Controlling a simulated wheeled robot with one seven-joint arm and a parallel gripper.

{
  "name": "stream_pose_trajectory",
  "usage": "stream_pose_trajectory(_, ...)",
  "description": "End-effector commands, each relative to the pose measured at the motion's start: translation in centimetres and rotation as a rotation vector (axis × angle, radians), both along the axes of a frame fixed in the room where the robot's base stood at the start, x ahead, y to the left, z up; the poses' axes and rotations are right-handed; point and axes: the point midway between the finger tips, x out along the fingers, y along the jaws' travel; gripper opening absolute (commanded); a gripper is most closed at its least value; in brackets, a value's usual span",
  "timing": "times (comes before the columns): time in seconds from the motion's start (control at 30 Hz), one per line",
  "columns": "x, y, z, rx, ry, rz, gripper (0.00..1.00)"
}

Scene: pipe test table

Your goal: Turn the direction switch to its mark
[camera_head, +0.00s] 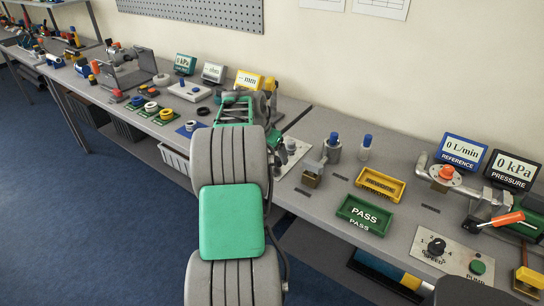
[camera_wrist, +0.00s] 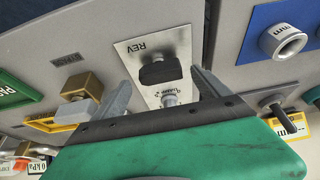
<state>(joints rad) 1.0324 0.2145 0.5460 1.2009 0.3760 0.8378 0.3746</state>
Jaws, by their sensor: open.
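The direction switch (camera_wrist: 160,73) is a black bar-shaped knob on a pale metal plate (camera_wrist: 133,52) marked REV in the wrist view. It lies roughly crosswise in that view. My gripper (camera_wrist: 160,90) is open, with one grey finger on each side of the knob and a gap on both sides. I cannot tell how far the fingertips are above the plate. Other lettering on the plate is partly covered, and I cannot make out the mark.
A brass block (camera_wrist: 80,86) stands left of the plate in the wrist view, and a blue plate with a metal ring (camera_wrist: 283,40) lies right. In the head view, a green PASS tray (camera_head: 364,215), a yellow tray (camera_head: 380,185) and a blue-capped cylinder (camera_head: 333,148) stand to the right.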

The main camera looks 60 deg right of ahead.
Motion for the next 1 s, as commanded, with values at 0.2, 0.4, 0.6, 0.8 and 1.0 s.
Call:
stream_pose_trajectory(0.2,-0.1,-0.8,-2.1,0.001,0.000,0.001,0.85)
stream_pose_trajectory(0.4,-0.1,-0.8,-2.1,0.000,-0.001,0.003,0.85)
stream_pose_trajectory(0.6,-0.1,-0.8,-2.1,0.000,-0.001,0.003,0.71)
stream_pose_trajectory(0.8,-0.1,-0.8,-2.1,0.000,-0.001,0.003,0.54)
stream_pose_trajectory(1.0,-0.1,-0.8,-2.1,0.000,-0.001,0.003,0.38)
